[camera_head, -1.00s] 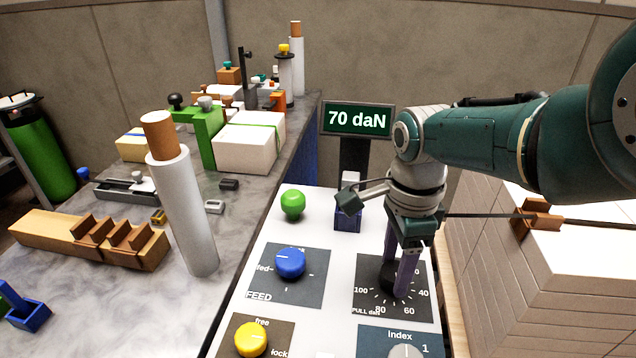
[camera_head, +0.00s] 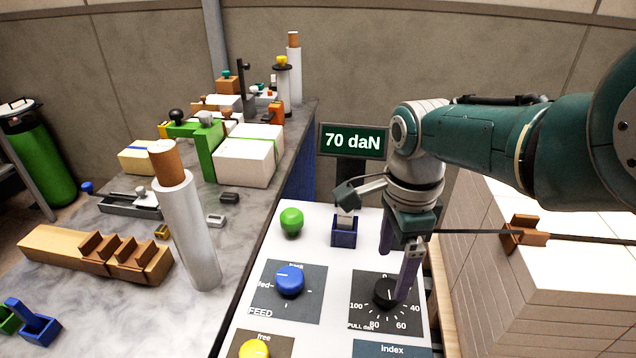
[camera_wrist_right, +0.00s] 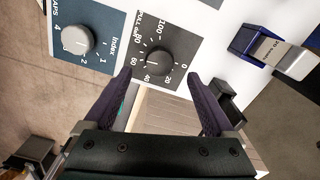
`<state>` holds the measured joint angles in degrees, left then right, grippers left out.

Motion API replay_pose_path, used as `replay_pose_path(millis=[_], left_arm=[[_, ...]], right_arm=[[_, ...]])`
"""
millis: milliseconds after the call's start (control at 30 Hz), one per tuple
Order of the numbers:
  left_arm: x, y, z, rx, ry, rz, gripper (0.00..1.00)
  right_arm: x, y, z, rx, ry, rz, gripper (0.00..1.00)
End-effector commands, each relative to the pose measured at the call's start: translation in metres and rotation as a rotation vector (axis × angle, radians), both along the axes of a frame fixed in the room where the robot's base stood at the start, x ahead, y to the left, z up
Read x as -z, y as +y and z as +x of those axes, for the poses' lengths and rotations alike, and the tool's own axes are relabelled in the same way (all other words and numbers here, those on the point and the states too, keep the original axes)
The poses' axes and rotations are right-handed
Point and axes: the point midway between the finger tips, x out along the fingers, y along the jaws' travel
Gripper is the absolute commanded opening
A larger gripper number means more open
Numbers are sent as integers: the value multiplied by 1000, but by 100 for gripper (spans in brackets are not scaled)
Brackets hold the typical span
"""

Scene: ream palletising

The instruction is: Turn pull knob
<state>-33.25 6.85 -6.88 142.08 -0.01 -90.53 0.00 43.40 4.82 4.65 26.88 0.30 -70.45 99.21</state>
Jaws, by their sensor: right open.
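The black pull knob (camera_head: 384,292) sits on a dark dial plate marked with numbers, on the white panel (camera_head: 335,290). In the right wrist view the pull knob (camera_wrist_right: 157,62) shows whole, just beyond and between the fingertips, with clear gaps. A display (camera_head: 353,141) behind the panel reads 70 daN. My right gripper (camera_head: 396,275) is open and empty, at the knob; one purple finger covers part of the knob's right side in the head view. It also shows in the right wrist view (camera_wrist_right: 161,76). My left gripper is not in view.
A blue feed knob (camera_head: 289,281), a green ball-topped control (camera_head: 291,221), a yellow knob (camera_head: 254,349) and a blue socket (camera_head: 344,234) surround the dial. A stack of white reams (camera_head: 560,265) stands right. A marble bench (camera_head: 120,310) lies left.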

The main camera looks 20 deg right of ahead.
Motion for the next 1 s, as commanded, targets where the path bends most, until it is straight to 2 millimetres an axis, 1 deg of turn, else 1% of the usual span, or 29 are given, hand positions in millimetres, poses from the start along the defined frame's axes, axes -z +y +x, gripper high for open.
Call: replay_pose_path(millis=[33,100,200,300,867,933,1000], left_arm=[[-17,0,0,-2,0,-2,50],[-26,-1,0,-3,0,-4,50],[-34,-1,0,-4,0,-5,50],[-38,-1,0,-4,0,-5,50],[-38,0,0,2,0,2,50],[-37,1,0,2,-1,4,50],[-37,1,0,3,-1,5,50]], right_arm=[[-18,0,0,0,-1,0,89],[-29,0,0,0,0,0,89],[-41,0,0,0,0,0,89],[-47,0,0,0,1,0,89],[-47,0,-1,-7,0,-1,89],[-45,-2,-4,-40,-5,-9,89],[-41,-5,-9,-116,-16,-24,89]])
